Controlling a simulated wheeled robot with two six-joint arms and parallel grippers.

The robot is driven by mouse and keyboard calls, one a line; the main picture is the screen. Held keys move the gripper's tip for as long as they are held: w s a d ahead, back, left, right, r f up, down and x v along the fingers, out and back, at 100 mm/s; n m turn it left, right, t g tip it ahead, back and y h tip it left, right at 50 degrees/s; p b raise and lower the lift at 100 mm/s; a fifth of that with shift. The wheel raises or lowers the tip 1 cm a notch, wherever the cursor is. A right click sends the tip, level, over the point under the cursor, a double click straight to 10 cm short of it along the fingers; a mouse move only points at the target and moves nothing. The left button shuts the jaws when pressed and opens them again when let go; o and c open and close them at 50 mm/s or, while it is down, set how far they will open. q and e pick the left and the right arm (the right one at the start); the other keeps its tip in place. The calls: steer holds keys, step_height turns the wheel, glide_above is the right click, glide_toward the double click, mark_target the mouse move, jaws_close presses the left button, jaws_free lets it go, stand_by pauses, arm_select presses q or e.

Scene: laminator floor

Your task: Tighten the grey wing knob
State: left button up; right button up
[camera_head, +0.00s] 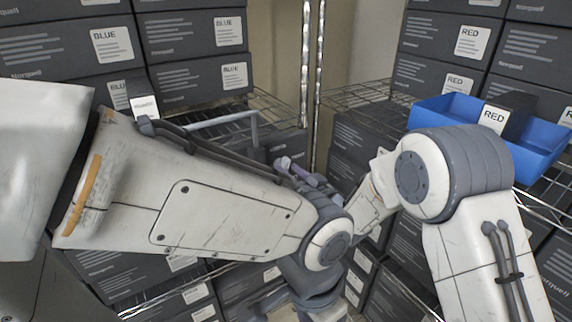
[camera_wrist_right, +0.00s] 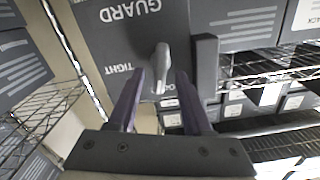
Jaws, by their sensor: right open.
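The grey wing knob (camera_wrist_right: 161,62) stands out from a dark panel (camera_wrist_right: 120,35) in the right wrist view. The panel reads GUARD above and TIGHT to the left of the knob; a third word lower right is partly covered. The knob's wing runs roughly up and down the picture. My right gripper (camera_wrist_right: 160,78) is open, with one purple finger on each side of the knob; I cannot tell whether either touches it. In the head view my right gripper (camera_head: 287,168) shows small past my left arm, and the knob cannot be made out. My left gripper is out of view.
Wire racks (camera_head: 365,95) hold dark boxes labelled BLUE (camera_head: 112,42) at left and RED (camera_head: 473,41) at right. A blue bin (camera_head: 447,106) sits on the right rack. In the wrist view a dark upright bar (camera_wrist_right: 205,68) stands just right of the knob.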

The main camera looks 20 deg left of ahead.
steer(key=shift+x, duration=1.2)
jaws_close()
